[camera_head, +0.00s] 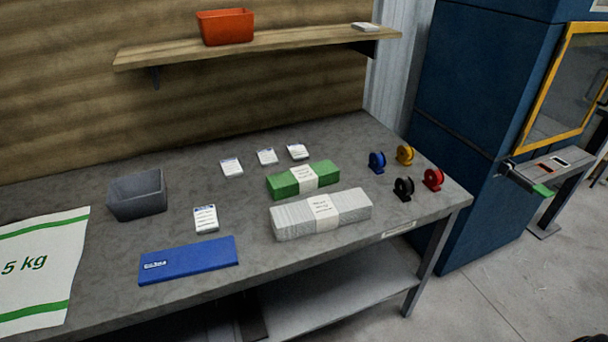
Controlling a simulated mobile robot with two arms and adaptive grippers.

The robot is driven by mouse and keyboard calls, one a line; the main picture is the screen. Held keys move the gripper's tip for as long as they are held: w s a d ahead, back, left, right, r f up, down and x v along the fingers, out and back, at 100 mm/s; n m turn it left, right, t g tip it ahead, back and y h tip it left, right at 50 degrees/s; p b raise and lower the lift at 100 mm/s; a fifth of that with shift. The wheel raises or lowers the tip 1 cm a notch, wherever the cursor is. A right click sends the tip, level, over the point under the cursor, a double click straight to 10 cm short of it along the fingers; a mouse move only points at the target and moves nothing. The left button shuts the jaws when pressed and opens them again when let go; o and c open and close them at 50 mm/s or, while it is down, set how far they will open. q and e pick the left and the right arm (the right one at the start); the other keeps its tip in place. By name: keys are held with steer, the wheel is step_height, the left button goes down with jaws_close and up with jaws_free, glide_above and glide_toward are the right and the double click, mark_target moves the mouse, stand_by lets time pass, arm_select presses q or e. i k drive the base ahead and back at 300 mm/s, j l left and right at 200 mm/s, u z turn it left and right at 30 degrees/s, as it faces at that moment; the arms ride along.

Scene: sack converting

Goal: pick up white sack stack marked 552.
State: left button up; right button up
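A white sack stack (290,220) with a paper band around its middle lies flat near the front edge of the grey table (110,240), right of centre. The print on its band is too small to read, so I cannot tell whether it says 552. A green stack (285,185) with a similar white band lies just behind it, apart from it. Neither of my grippers is in view.
A blue flat pad (205,262), a grey bin (137,196), several small white label packs (206,219) and a large white sack (40,265) are on the table. Several tape reels (404,189) stand at the right. A shelf (290,42) with an orange bin (225,27) hangs above.

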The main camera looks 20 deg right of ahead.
mark_target(324, 213)
steer(key=j+z, duration=0.15)
steer(key=z, duration=0.2)
steer(key=j+z, duration=0.2)
steer(key=z, duration=0.15)
